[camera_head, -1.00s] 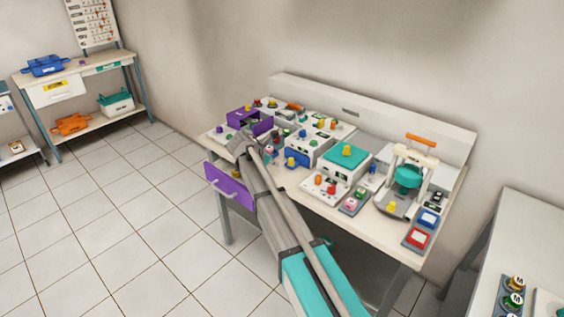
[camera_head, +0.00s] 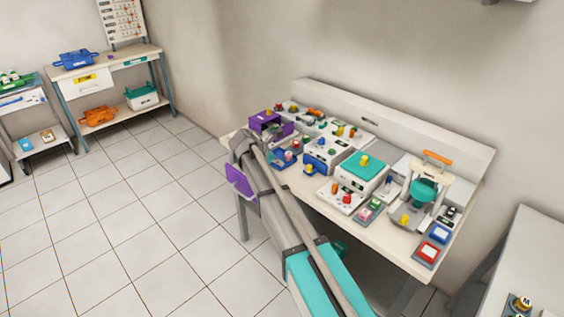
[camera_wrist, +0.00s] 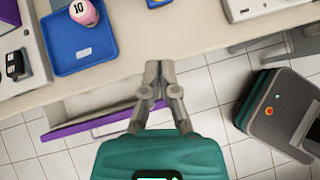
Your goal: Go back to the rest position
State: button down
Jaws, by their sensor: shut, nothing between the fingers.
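My gripper (camera_wrist: 158,70) is shut and empty in the wrist view, its fingertips over the front edge of the white workbench (camera_wrist: 205,45). In the head view my arm reaches to the left end of that workbench (camera_head: 400,252), and I cannot make out the fingertips there. A purple drawer front (camera_head: 240,183) shows beside my arm. In the wrist view the purple front (camera_wrist: 85,124) stands out from the bench edge, to the left of my fingers.
A blue tray (camera_wrist: 82,45) with a pink ball marked 10 (camera_wrist: 84,12) lies on the bench. A dark case (camera_wrist: 275,112) is at right in the wrist view. A purple box (camera_head: 264,121) and several devices crowd the bench. Floor at left (camera_head: 130,220) is clear.

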jog(key=shift+d, duration=0.1)
dwell(0.4)
jog(key=s+d+m+g+y+p, duration=0.1)
jog(key=s+d+m+y, duration=0.1)
jog(key=s+d+m, duration=0.4)
jog(key=s+d+f+m+g+y+p, duration=0.1)
jog(key=s+d+m+g+y, duration=0.1)
jog(key=s+d+m, duration=0.5)
jog(key=s+d+f+m+g+y+p, duration=0.1)
jog(key=s+d+m+y, duration=0.2)
jog(key=s+d+m, duration=0.3)
jog(key=s+m, duration=0.5)
jog(key=s, duration=0.6)
jog(key=shift+d+f+g+y, duration=0.15)
jog(key=shift+d+g+y, duration=0.15)
jog(key=shift+y, duration=0.1)
